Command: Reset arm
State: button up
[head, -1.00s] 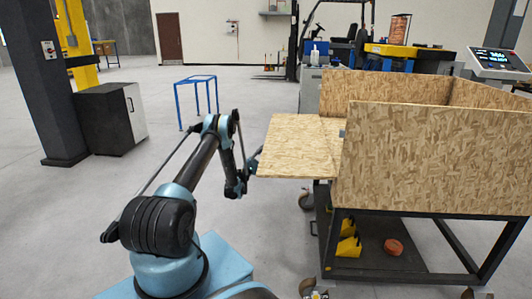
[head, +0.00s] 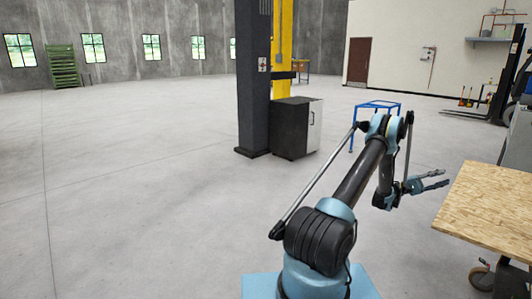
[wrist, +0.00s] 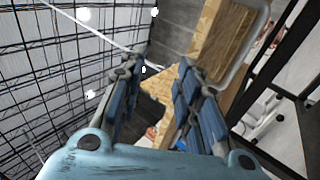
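My gripper (head: 436,181) is at the end of my bent arm, left of the wooden cart in the head view. Its two fingers are spread apart with nothing between them. In the wrist view the blue padded fingers of my gripper (wrist: 160,85) stand apart, with the chipboard of the cart visible beyond the gap. No copper tube can be made out in either view.
The cart's chipboard shelf (head: 490,208) juts in at the right, close to my gripper. A dark cabinet (head: 292,128) stands by a grey pillar (head: 253,75). A blue frame stand (head: 376,106) is behind my arm. The floor at left is clear.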

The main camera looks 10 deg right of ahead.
jog(key=w+a+r+n+t+y, duration=0.1)
jog(key=w+a+r+t, duration=0.25)
jog(key=r, duration=0.25)
jog(key=w+a+r+n+t+y, duration=0.1)
jog(key=w+a+r+n+t, duration=0.1)
jog(key=a+r+t, duration=0.4)
jog(key=s+a+r+n+t+y, duration=0.1)
jog(key=a+r+t+y, duration=0.15)
jog(key=a, duration=0.55)
jog(key=s+a+r+n+t+y, duration=0.1)
jog(key=s+a+r+t, duration=0.15)
jog(key=a, duration=0.55)
jog(key=s+a+f+n+t+y, duration=0.1)
jog(key=s+a+f+y, duration=0.3)
jog(key=a, duration=1)
jog(key=s+a+f+n+t+y, duration=0.1)
jog(key=s+a+f+t+y, duration=0.2)
jog(key=s+a+f, duration=0.3)
jog(key=s+a+f+n+t+y, duration=0.1)
jog(key=s+a+f+y, duration=0.4)
jog(key=s+a, duration=0.7)
jog(key=a+t, duration=0.1)
jog(key=a, duration=1)
jog(key=shift+s+a, duration=0.25)
jog(key=shift+s, duration=0.1)
